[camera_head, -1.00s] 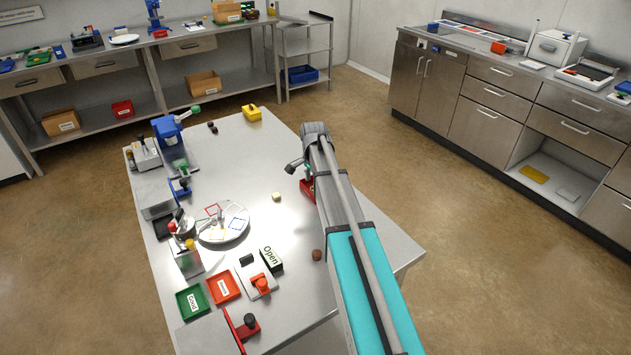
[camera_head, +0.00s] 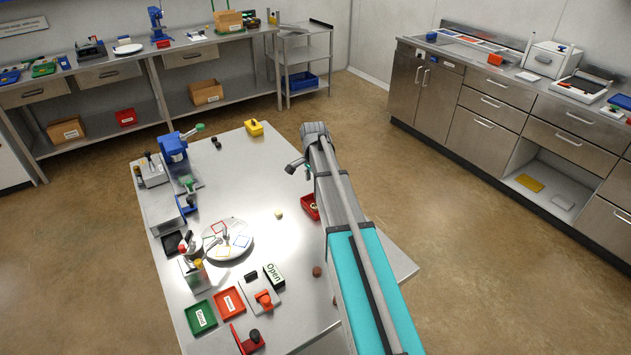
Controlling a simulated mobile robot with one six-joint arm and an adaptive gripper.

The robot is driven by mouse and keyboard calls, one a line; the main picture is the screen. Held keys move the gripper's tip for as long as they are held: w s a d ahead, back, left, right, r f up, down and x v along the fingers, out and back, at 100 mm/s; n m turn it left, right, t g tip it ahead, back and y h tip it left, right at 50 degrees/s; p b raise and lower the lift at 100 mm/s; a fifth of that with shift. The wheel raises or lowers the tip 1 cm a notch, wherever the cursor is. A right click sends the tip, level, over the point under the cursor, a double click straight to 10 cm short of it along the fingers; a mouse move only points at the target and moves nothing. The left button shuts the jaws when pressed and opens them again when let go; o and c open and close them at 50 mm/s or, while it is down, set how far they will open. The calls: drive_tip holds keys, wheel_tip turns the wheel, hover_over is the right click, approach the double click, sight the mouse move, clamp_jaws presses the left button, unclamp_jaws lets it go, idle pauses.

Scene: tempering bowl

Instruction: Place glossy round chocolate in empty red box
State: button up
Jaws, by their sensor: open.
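A small round brown chocolate (camera_head: 317,271) lies on the steel table (camera_head: 330,300) left of my arm; its gloss is too small to judge. A small pale piece (camera_head: 279,215) lies farther back. A red tray (camera_head: 230,302) with a white label stands at the front left, with nothing but the label visible in it. Another red box (camera_head: 309,207) is partly hidden by my arm; its contents are unclear. My gripper (camera_head: 297,167) is open above the far right part of the table, beyond that box and well away from the brown chocolate. My arm partly covers it.
A green tray (camera_head: 200,317) stands beside the red tray. An "Open" sign block (camera_head: 273,275), a white round plate (camera_head: 228,241) and a blue press (camera_head: 173,150) fill the left side. The table's middle is mostly clear.

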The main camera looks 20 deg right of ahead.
drive_tip(key=shift+r+p, duration=0.4)
drive_tip(key=shift+r, duration=0.3)
drive_tip(key=shift+s, duration=0.1)
drive_tip(key=s+a+n, duration=0.7)
drive_tip(key=s, duration=0.5)
drive_tip(key=s+a+n, duration=0.7)
drive_tip(key=s+a, duration=0.1)
drive_tip(key=s, duration=0.4)
drive_tip(key=shift+s, duration=0.25)
drive_tip(key=shift+a, duration=0.1)
drive_tip(key=shift+c, duration=1.2)
